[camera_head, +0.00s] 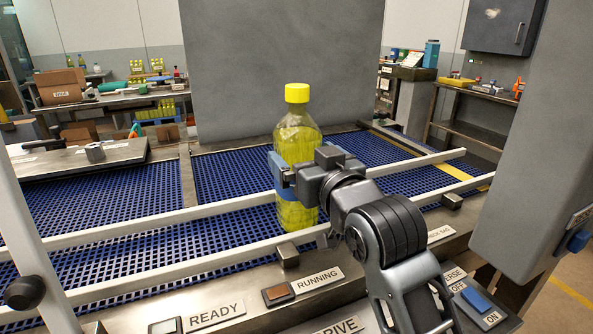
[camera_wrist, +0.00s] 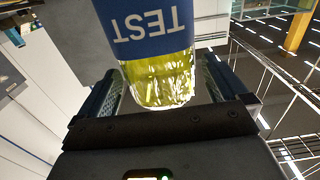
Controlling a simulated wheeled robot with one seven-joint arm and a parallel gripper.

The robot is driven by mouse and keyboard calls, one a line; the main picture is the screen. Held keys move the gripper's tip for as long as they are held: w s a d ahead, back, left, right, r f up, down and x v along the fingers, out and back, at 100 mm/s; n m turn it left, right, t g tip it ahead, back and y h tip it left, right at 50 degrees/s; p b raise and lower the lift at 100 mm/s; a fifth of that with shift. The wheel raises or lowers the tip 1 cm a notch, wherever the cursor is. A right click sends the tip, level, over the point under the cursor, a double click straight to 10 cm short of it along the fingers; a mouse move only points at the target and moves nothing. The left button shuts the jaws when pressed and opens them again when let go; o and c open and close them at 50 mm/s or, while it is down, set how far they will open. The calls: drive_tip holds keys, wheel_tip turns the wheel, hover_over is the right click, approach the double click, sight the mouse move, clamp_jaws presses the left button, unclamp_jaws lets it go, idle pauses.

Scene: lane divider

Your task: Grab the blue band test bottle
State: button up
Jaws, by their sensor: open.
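The blue band test bottle (camera_head: 297,145) is a clear bottle of yellow liquid with a yellow cap. It stands upright on the blue mesh conveyor between two pale rails. In the wrist view its blue band (camera_wrist: 145,30) reads TEST upside down, with yellow liquid below. My gripper (camera_head: 318,178) is at the bottle's band height, on its near right side, and covers part of it. In the wrist view my gripper (camera_wrist: 158,82) is open, with one finger on each side of the bottle. A gap shows beside the right finger; contact on the left is unclear.
The near rail (camera_head: 180,268) and far rail (camera_head: 130,226) run along the conveyor (camera_head: 100,205). A grey panel (camera_head: 285,70) stands behind the bottle. A grey post (camera_head: 530,150) is at right. READY and RUNNING labels mark the front edge.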

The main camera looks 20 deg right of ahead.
drive_tip(key=w, duration=0.4)
drive_tip(key=shift+r, duration=0.2)
drive_tip(key=shift+c, duration=0.3)
drive_tip(key=c, duration=1.7)
drive_tip(key=shift+r+p, duration=0.15)
drive_tip(key=shift+p, duration=0.15)
drive_tip(key=shift+c, duration=0.2)
